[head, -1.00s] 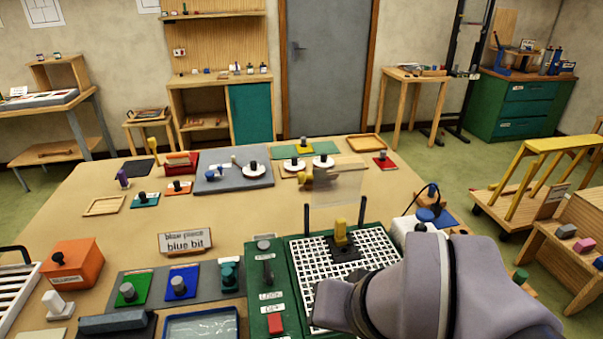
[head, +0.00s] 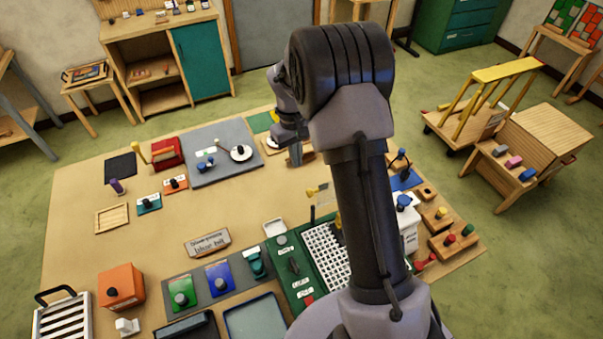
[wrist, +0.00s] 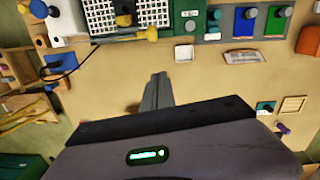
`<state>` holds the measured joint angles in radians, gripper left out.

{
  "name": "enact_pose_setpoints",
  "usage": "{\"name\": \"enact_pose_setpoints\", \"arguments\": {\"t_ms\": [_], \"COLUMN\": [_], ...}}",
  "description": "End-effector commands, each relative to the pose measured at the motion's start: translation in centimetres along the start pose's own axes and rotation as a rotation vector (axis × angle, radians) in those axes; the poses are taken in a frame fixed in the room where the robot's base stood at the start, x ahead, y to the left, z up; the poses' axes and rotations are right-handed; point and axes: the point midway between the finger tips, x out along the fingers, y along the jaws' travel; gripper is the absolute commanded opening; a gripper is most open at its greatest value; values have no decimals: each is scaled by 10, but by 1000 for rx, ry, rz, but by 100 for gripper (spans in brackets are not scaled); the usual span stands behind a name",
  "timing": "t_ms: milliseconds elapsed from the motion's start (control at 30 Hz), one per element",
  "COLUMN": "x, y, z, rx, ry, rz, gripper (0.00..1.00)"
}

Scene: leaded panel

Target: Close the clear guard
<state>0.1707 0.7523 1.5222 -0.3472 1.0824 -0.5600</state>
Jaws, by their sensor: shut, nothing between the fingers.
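The clear guard (head: 325,203) stands raised over the green machine (head: 275,256) with the white grid top (head: 322,250), partly hidden by my arm in the head view. Its yellow handle (head: 316,190) is at its upper edge.
A grey board with white discs (head: 222,160) lies left of my gripper. A red box (head: 168,153) and an orange box (head: 120,288) stand further left. Wooden blocks with coloured knobs (head: 452,240) are at the right.

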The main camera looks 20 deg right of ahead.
Motion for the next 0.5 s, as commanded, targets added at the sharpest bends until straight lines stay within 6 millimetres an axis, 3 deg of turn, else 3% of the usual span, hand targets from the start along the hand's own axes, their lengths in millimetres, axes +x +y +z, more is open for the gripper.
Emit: {"name": "enact_pose_setpoints", "arguments": {"t_ms": [233, 500], "x": [52, 57], "y": [-1, 0], "z": [1, 36], "rx": [0, 1], "ry": [-3, 0], "rz": [-2, -1], "gripper": [0, 0]}}
